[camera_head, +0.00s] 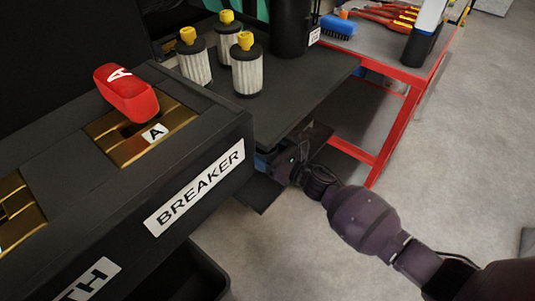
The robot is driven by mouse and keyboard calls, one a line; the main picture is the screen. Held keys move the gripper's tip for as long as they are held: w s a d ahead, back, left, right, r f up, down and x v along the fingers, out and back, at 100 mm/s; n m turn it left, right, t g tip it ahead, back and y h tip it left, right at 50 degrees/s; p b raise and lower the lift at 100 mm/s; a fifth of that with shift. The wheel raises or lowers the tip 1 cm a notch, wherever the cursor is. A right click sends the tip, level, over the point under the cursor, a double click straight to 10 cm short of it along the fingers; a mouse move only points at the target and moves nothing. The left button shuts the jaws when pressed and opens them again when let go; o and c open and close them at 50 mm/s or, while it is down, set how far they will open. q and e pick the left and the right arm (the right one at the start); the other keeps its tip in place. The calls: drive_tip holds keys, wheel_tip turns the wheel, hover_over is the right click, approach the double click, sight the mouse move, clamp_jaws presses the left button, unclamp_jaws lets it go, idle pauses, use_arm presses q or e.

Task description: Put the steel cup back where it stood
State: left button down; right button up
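I see no steel cup in the head view. My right arm comes in from the lower right, and my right gripper (284,162) is beside the end of the black breaker box (205,160), at the edge of the dark shelf (318,92). Its fingertips are hidden or too dark to make out, so I cannot tell whether it holds anything. My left gripper is not in view.
A red handle marked A (126,94) sits on the breaker box's brass plate. Several yellow-topped filters (247,70) and a black cylinder (291,25) stand on the shelf. A red-framed bench (405,110) with tools is behind.

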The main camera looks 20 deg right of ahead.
drive_tip(key=shift+f, duration=0.4)
drive_tip(key=shift+r, duration=0.3)
drive_tip(key=shift+f, duration=0.15)
drive_tip(key=shift+f, duration=0.15)
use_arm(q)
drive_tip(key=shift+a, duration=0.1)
use_arm(e)
drive_tip(key=o, duration=1)
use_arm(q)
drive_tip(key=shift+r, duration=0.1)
use_arm(e)
drive_tip(key=shift+o, duration=0.2)
drive_tip(key=shift+w+r, duration=0.1)
drive_tip(key=shift+r, duration=0.25)
use_arm(q)
drive_tip(key=shift+p, duration=0.8)
use_arm(e)
drive_tip(key=v, duration=1.2)
